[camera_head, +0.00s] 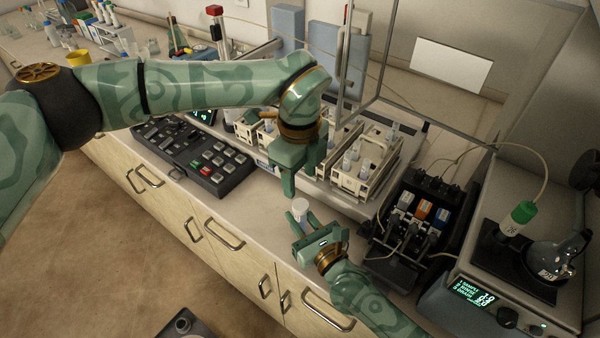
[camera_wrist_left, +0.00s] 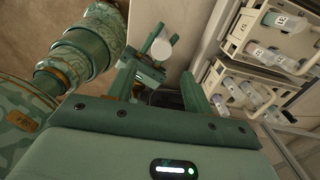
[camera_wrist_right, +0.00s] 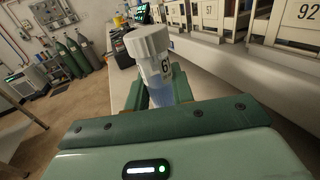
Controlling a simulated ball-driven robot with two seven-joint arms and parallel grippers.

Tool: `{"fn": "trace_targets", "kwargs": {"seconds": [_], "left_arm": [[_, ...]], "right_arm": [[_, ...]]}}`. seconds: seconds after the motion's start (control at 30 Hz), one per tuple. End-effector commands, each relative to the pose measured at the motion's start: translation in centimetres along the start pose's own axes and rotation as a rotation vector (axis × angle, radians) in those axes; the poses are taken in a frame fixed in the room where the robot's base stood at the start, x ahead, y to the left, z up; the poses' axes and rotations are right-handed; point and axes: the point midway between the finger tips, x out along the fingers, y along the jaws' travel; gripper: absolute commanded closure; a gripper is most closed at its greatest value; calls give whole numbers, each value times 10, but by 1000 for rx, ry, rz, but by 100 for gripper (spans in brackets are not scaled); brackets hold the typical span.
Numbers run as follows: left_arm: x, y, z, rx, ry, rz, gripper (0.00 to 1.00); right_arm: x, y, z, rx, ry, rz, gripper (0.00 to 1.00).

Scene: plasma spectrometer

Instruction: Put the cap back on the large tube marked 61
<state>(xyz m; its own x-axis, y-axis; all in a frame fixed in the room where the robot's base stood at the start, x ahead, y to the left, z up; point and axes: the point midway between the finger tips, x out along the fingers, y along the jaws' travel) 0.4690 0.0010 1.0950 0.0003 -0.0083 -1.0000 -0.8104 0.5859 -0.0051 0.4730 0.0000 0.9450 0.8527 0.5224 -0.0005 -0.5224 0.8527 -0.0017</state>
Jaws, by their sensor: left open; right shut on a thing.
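A large tube (camera_wrist_right: 160,88) with blue liquid stands nearly upright in my right gripper (camera_head: 300,222). Its label shows a 6, with the rest of the number turned out of sight. A white ribbed cap (camera_wrist_right: 147,41) sits on its top in the right wrist view; whether it is fully tightened I cannot tell. The cap also shows in the left wrist view (camera_wrist_left: 161,49). My right gripper is shut on the tube, above the counter's front edge. My left gripper (camera_head: 304,178) is open and empty, pointing down just above the cap, its fingers apart from it.
Tube racks (camera_head: 366,183) stand behind the grippers, with numbered labels in the right wrist view (camera_wrist_right: 308,12). A black keypad panel (camera_head: 195,155) lies to the left. A pump unit (camera_head: 420,215) with tubing is close on the right. A green-capped bottle (camera_head: 518,218) stands farther right.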

Motion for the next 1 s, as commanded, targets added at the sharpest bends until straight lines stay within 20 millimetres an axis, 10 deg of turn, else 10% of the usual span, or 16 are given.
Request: {"fn": "trace_targets", "kwargs": {"seconds": [0.33,1.0], "left_arm": [[6,0,0,1,1,3,49],[80,0,0,2,0,3,49]], "right_arm": [[0,0,-1,-1,2,0,100],[0,0,0,-1,1,0,100]]}}
